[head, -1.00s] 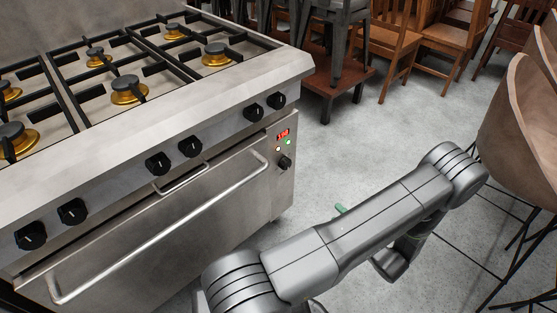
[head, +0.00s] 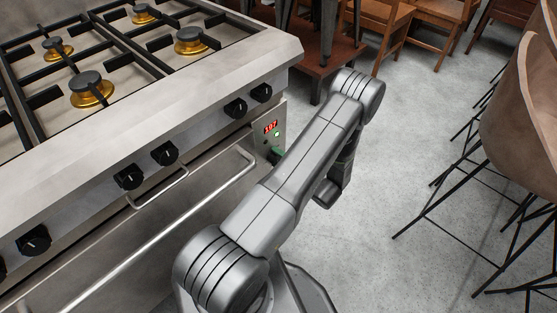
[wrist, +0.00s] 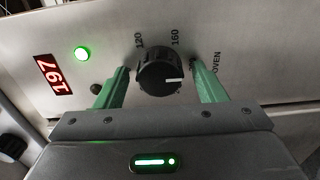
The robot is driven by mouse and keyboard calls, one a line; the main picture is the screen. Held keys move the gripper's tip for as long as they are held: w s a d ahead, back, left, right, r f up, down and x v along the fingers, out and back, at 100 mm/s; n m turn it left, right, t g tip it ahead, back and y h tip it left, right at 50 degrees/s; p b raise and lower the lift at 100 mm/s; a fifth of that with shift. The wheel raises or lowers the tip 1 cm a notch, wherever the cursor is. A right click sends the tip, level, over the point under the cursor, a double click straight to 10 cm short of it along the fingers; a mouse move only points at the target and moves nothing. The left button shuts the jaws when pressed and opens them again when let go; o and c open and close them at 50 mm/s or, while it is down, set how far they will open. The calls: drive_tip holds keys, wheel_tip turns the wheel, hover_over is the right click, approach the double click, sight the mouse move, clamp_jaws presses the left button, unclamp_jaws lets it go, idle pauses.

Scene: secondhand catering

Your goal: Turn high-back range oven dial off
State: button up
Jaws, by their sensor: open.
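The range oven dial (wrist: 158,72) is a black round knob on the steel panel in the wrist view. Its white mark points right, and the printed numbers 120 and 160 show above it. My gripper (wrist: 160,82) is open, with one green finger on each side of the dial. Narrow gaps seem to show between fingers and knob. In the head view, my gripper's green tip (head: 278,155) is at the oven panel and the dial is hidden behind it.
Several black burner knobs (head: 165,153) line the front of the range (head: 215,80). The oven door handle (head: 165,225) runs just left of my arm. Wooden chairs (head: 440,35) stand behind, and bar stools (head: 520,110) stand right.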

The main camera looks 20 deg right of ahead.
drive_tip(key=c, duration=1)
